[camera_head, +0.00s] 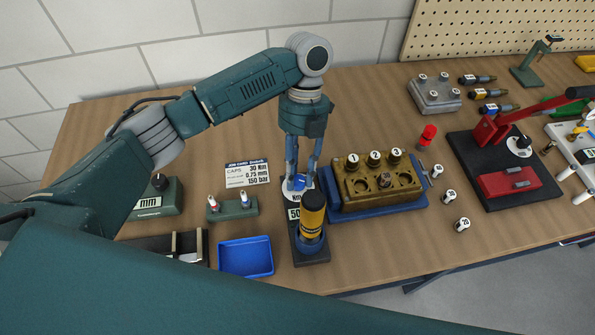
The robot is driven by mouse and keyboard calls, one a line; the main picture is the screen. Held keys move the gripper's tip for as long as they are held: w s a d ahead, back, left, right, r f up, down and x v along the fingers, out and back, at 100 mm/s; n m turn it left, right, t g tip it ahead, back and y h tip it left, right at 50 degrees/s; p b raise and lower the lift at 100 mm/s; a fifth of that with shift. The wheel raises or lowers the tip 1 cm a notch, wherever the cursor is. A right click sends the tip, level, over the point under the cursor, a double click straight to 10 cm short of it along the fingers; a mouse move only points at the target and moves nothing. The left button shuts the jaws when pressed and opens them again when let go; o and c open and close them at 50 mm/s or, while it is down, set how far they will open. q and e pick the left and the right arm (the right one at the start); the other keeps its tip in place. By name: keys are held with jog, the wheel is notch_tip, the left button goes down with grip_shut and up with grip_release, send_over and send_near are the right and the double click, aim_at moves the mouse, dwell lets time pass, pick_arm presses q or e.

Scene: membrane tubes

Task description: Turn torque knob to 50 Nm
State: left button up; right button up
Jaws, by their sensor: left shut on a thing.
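A white dial disc (294,196) shows around the fingertips. A white label reading "50" (292,214) is on the same dark stand (298,248), just below the dial and partly covered. A yellow and black cylinder (313,220) stands upright on the front of this stand. The knob's pointer and its exact angle are hidden. My right gripper is not in view.
A brass block with numbered caps (348,203) sits in a blue tray just right of the gripper. A red-handled press (502,184) stands right.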

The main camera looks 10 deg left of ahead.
pick_arm(q)
jog(key=shift+s+d+r, duration=0.1)
jog(key=shift+d, duration=0.15)
jog(key=o, duration=1.1)
jog(key=shift+c, duration=0.2)
jog(key=shift+o, duration=0.2)
jog(key=shift+s+d, duration=0.1)
jog(key=shift+w+r, duration=0.25)
jog(key=shift+r, duration=0.1)
jog(key=v, duration=1.1)
jog(key=shift+r, duration=0.15)
